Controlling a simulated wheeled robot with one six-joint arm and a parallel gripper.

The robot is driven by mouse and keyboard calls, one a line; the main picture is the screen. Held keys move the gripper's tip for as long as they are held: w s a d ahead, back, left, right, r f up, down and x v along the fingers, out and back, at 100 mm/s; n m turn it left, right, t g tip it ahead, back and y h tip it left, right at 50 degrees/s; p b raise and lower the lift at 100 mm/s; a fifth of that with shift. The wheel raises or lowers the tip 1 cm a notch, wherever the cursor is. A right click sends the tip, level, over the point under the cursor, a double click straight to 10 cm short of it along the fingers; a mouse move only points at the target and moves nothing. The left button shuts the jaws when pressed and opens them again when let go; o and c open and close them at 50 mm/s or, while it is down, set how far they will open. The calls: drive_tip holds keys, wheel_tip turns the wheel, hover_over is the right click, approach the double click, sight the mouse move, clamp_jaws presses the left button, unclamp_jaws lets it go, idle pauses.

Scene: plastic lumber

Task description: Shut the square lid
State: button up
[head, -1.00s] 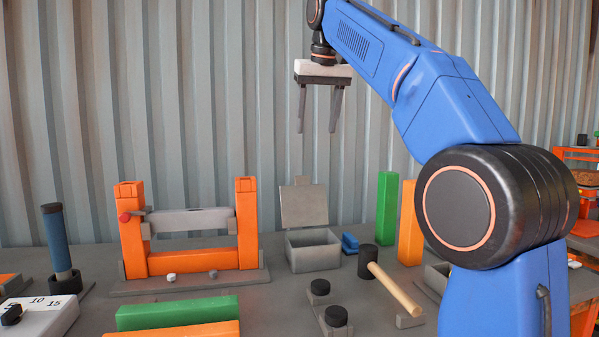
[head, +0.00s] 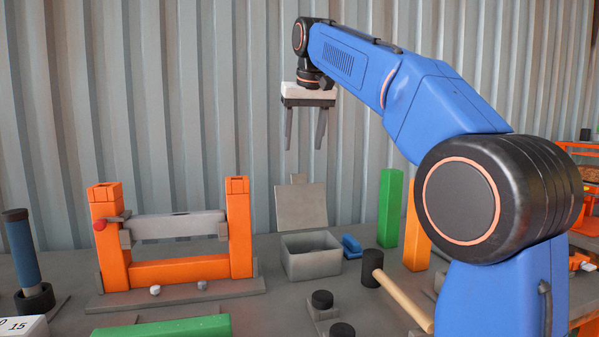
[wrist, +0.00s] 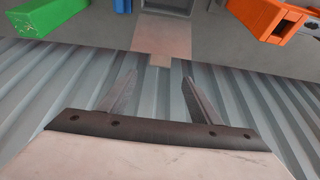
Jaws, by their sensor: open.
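A small grey box (head: 311,264) stands on the table in the head view, with its square lid (head: 301,207) raised upright at its back edge. The lid has a small tab on its top edge. In the wrist view the lid (wrist: 162,36) shows at the top centre, with part of the box (wrist: 168,6) beyond it, cut off by the frame. My gripper (head: 305,148) is open and empty, pointing down, above the lid and apart from it. Its two fingers also show in the wrist view (wrist: 152,88).
An orange frame (head: 175,268) with a grey crossbar stands left of the box. A blue block (head: 352,245), a mallet (head: 371,268) and a green post (head: 390,208) are to its right. Black knobs (head: 322,299) sit in front. A corrugated wall (head: 200,90) rises behind.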

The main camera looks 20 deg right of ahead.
sight(299, 175)
drive_tip(key=x, duration=1)
